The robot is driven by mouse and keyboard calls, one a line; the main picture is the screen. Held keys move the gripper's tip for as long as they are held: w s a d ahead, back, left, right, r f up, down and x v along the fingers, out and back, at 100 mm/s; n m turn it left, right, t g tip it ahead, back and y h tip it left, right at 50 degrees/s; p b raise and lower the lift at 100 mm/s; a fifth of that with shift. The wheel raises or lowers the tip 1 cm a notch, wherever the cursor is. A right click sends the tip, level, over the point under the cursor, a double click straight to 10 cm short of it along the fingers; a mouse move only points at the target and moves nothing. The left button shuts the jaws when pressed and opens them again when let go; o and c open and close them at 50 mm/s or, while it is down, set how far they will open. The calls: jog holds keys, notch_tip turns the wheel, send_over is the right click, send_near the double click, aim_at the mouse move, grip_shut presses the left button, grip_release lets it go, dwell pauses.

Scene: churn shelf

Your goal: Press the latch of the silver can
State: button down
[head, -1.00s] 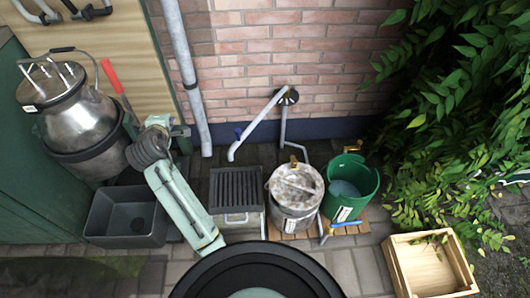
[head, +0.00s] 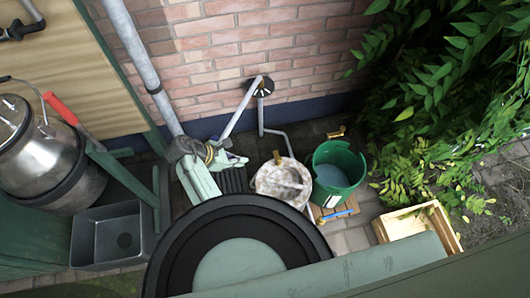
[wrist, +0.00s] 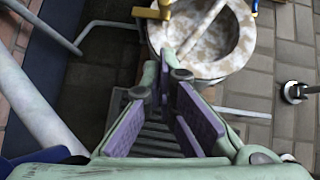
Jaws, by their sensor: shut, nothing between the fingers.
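A round can (head: 283,182) with a mottled grey-white lid stands near the wall, with a yellow latch-like part (head: 278,157) at its rear rim. In the wrist view the can (wrist: 246,40) is ahead of the fingers, and its yellow part (wrist: 155,12) shows at the top edge. My gripper (head: 236,160) is over the grate, left of the can and apart from it. Its fingertips (wrist: 165,78) converge, with nothing held. A shiny silver churn (head: 50,160) with a top handle stands at far left. Which vessel is the silver can is not certain.
A green bucket (head: 340,172) stands right of the mottled can, with a blue-handled tap (head: 337,216) in front. A wooden crate (head: 388,229) is farther right. A pipe (head: 241,107) slopes down near my gripper. A grey basin (head: 96,246) is at left.

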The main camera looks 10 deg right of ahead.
jog(key=shift+s, duration=0.15)
jog(key=x, duration=0.7)
jog(key=d+r+p+x, duration=0.1)
jog(key=x, duration=0.3)
jog(key=shift+d+f, duration=0.25)
jog(key=shift+w+d+f, duration=0.1)
jog(key=shift+w+d, duration=0.05)
jog(key=shift+d, duration=0.25)
jog(key=shift+w+d+f, duration=0.1)
jog(key=shift+w+d, duration=0.1)
jog(key=shift+d, duration=0.25)
jog(key=shift+w, duration=0.1)
